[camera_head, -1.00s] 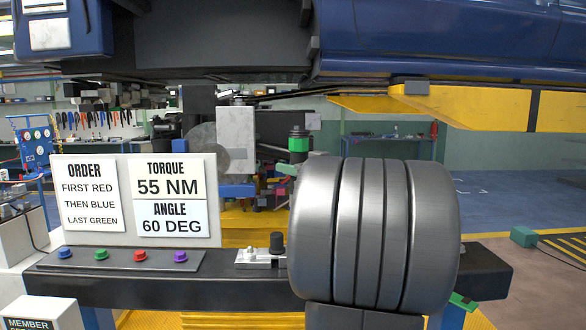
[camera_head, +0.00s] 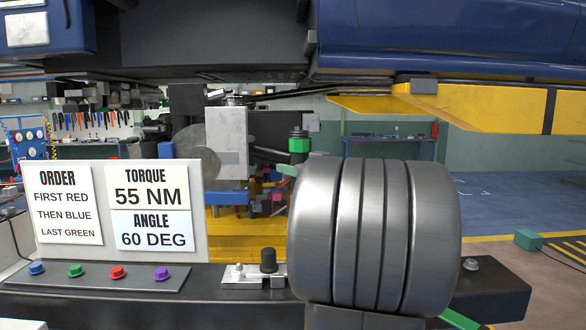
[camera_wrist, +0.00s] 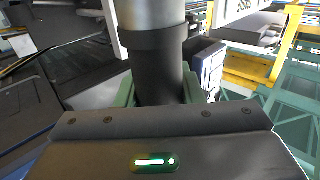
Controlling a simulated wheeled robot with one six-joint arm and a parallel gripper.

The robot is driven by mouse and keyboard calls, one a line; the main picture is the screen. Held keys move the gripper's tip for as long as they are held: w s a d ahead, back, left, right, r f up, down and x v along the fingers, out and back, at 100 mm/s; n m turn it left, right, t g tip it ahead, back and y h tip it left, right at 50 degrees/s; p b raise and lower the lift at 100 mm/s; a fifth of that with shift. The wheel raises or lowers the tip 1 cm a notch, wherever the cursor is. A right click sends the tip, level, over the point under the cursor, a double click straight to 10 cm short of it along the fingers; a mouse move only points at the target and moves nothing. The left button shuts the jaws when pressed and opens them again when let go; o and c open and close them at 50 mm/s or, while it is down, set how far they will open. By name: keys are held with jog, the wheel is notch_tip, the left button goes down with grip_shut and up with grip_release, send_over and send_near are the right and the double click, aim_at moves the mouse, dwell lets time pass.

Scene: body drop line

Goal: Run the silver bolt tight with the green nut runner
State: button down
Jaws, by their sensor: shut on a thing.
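My gripper (camera_wrist: 160,92) is shut around a dark upright cylinder with a grey upper section, between its green fingers in the wrist view. In the head view the top of this tool, the green nut runner (camera_head: 299,145), shows as black with a green band; its lower part is hidden behind my large ridged arm link. A silver bolt head (camera_head: 471,264) stands on the dark beam, right of my arm. Another small silver bolt head (camera_head: 239,270) is on a silver plate left of my arm. I cannot see the tool's lower tip, nor whether it touches either.
The dark beam (camera_head: 510,293) runs across the front. A sign board (camera_head: 205,245) stands on its left behind blue, green, red and purple buttons. A black knob (camera_head: 268,261) stands on the silver plate (camera_head: 240,283). A blue car body (camera_head: 450,35) and yellow supports (camera_head: 460,100) hang overhead.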

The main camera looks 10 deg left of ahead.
jog(key=shift+f+b, duration=0.85)
jog(key=shift+f, duration=1.8)
jog(key=shift+r+p, duration=0.45)
jog(key=shift+p, duration=0.4)
jog(key=shift+s+f, duration=0.1)
jog(key=shift+f, duration=1.5)
dwell(2.9)
